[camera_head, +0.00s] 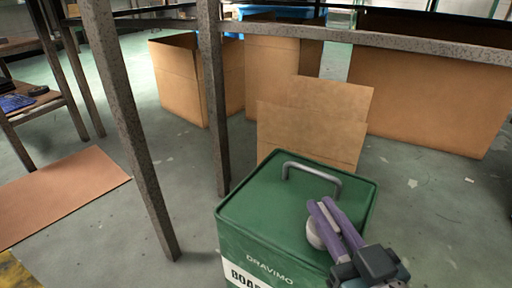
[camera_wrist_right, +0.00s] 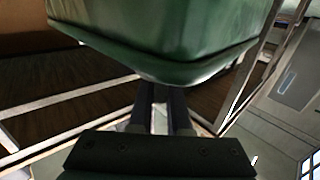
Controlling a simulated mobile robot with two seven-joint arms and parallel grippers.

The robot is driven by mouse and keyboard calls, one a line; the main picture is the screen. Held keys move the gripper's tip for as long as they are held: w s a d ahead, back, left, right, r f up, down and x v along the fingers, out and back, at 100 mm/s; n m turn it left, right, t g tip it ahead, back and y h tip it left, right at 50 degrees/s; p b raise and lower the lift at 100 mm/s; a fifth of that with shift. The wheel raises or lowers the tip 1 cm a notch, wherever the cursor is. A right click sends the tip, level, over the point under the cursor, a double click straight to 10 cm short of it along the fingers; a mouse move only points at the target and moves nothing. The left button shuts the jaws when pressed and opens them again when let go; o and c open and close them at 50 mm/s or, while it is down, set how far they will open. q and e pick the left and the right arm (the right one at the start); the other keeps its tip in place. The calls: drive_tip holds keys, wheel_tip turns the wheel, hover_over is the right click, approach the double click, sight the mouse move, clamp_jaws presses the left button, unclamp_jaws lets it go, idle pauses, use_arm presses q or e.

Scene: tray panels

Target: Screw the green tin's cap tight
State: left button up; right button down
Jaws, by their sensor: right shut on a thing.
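The green tin (camera_head: 270,207) is a large box-like can with lettering on its front, at the lower middle of the head view. A grey wire handle (camera_head: 312,175) stands on its top. The pale grey cap (camera_head: 313,236) is on the top near the right side, partly hidden by my right gripper's purple fingers. My right gripper (camera_head: 322,207) reaches in from the lower right and is shut on the cap. In the right wrist view the tin (camera_wrist_right: 160,35) fills the top, and the fingertips are hidden there. My left gripper is not in view.
Several cardboard boxes (camera_head: 185,80) stand behind the tin. A dark metal frame leg (camera_head: 130,120) stands to its left, with another post (camera_head: 213,110) just behind it. A brown sheet (camera_head: 65,190) lies on the floor at left. Floor right of the tin is clear.

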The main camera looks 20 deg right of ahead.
idle(0.4)
drive_tip(key=c, duration=0.9)
unclamp_jaws()
drive_tip(key=shift+o, duration=0.2)
drive_tip(key=shift+s, duration=0.25)
drive_tip(key=s+a+p, duration=0.1)
drive_tip(key=s+p, duration=0.2)
drive_tip(key=s, duration=0.6)
drive_tip(key=shift+s+a, duration=0.2)
drive_tip(key=shift+a, duration=0.05)
drive_tip(key=shift+o, duration=0.4)
